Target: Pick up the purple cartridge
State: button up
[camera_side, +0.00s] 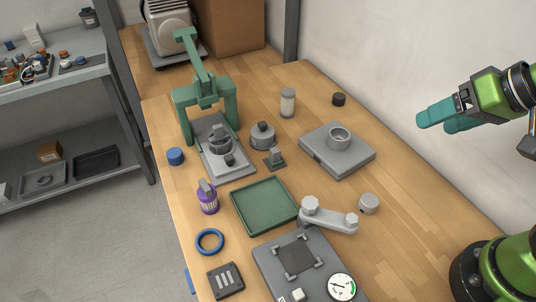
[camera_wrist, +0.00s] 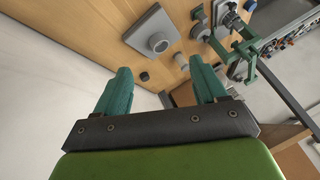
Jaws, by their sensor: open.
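The purple cartridge (camera_side: 208,200) stands upright on the wooden table in the side view, left of the green tray. A grey piece shows at its top. My gripper (camera_side: 434,121) is at the right of the side view, raised and far from the cartridge, near the white wall. In the wrist view my gripper (camera_wrist: 162,88) shows two teal fingers spread apart with nothing between them. I cannot make out the cartridge in the wrist view.
Around the cartridge are the green tray (camera_side: 265,206), a blue ring (camera_side: 209,241), a blue cap (camera_side: 175,156) and a green press (camera_side: 205,92). A grey block with a ring (camera_side: 337,150) lies nearer my gripper. Bare table lies along the right side.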

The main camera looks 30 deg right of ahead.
jog(key=w+a+f+n+g, duration=0.1)
jog(key=w+a+n+g, duration=0.1)
jog(key=w+a, duration=0.35)
jog(key=w+a+f+n+g, duration=0.1)
jog(key=w+a+n+g, duration=0.15)
jog(key=a, duration=0.65)
jog(key=t+h, duration=0.2)
send_near(207, 185)
jog(key=shift+n, duration=0.35)
jog(key=x, duration=0.8)
jog(key=shift+f, duration=0.25)
jog(key=shift+x, duration=2.75)
jog(key=shift+s+a, duration=0.1)
jog(key=shift+a, duration=0.1)
jog(key=c, duration=1.1)
